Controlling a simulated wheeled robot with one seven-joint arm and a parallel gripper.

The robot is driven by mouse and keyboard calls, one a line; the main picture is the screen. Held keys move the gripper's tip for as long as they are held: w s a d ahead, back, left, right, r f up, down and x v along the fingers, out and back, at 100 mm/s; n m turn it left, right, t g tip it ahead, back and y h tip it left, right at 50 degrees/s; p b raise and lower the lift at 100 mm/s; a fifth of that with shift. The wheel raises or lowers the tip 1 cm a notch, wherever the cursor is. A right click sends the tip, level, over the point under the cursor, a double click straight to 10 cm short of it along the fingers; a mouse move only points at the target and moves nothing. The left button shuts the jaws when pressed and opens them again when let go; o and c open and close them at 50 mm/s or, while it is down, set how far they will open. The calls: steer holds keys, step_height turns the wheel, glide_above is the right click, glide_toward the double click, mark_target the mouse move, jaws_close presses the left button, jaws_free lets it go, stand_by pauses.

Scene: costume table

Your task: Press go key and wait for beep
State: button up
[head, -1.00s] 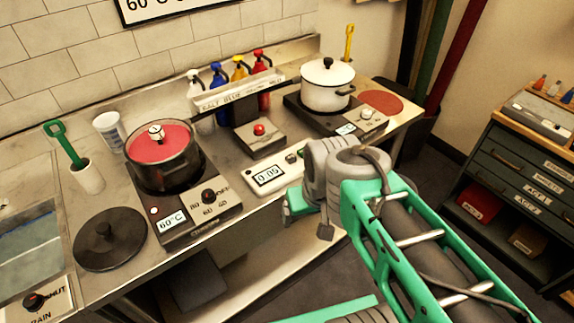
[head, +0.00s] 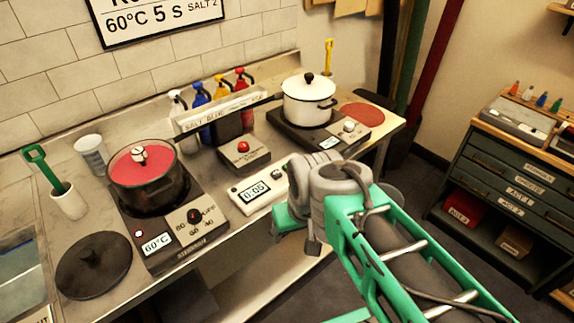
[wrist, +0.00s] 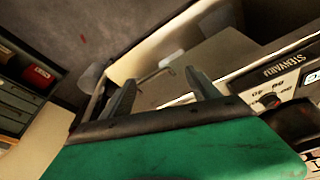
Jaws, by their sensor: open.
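A white timer box (head: 258,192) lies near the front edge of the steel counter, its display reading 0:05. A button at its right end is partly hidden by my arm, and I cannot read a go label. The wrist view shows the counter front and the left hotplate (wrist: 272,92), not the timer.
A pot with red contents (head: 147,178) stands on the left hotplate, which reads 60°C. A box with a red button (head: 243,152) sits behind the timer. A white lidded pot (head: 308,101) is on the right hotplate. A dark lid (head: 94,265) lies at left.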

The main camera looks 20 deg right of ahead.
jaws_close()
stand_by(0.6)
stand_by(0.8)
